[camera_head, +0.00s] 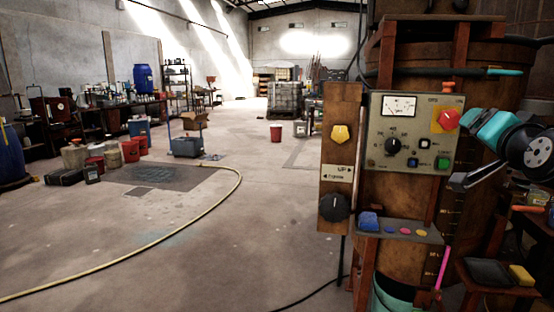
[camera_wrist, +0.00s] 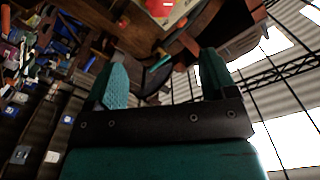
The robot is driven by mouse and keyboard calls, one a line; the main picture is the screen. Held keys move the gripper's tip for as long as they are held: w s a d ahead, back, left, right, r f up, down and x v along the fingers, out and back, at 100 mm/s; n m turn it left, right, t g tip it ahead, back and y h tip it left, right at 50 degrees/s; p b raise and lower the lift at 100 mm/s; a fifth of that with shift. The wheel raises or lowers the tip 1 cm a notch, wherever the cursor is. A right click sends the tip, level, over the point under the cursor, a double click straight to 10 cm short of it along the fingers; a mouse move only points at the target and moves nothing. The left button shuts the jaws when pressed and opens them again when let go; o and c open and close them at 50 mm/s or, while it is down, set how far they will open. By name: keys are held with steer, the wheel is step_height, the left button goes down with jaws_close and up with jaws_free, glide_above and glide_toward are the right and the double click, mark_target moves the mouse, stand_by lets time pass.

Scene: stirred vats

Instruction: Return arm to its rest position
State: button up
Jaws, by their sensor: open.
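My gripper (camera_wrist: 165,78) shows in the wrist view with its two teal fingers spread apart and nothing between them. In the head view, teal and black parts of my arm (camera_head: 490,128) reach in from the right edge, beside the control panel (camera_head: 415,112). The jaws cannot be made out clearly there. The panel has a meter, a black knob, small buttons and a red knob (camera_head: 448,118) on a yellow plate. In the wrist view a red knob (camera_wrist: 160,7) lies beyond the fingers, apart from them.
A large brown vat (camera_head: 480,90) stands behind the panel. A wooden board (camera_head: 340,108) carries a yellow knob and a black knob. A small ledge (camera_head: 400,229) holds a blue item and coloured discs. A yellow hose (camera_head: 150,245) crosses the floor.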

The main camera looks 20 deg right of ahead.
steer(key=w+a+f+n+g+y+p, duration=0.25)
steer(key=a+n+y, duration=0.2)
steer(key=a, duration=0.55)
steer(key=w+a+f+n+g+y+p, duration=0.1)
steer(key=w+a+n+y+p, duration=0.2)
steer(key=a+y, duration=0.5)
steer(key=s+a+f+n+g+p, duration=0.2)
steer(key=s+a+n+g+p, duration=0.3)
steer(key=s+a+n+g, duration=0.6)
steer(key=s+a+n+y, duration=0.1)
steer(key=s+a, duration=0.5)
steer(key=a, duration=0.2)
steer(key=shift+s+f+n+g, duration=0.3)
steer(key=shift+s+n+g, duration=0.05)
steer(key=shift+s, duration=0.25)
steer(key=shift+c, duration=0.2)
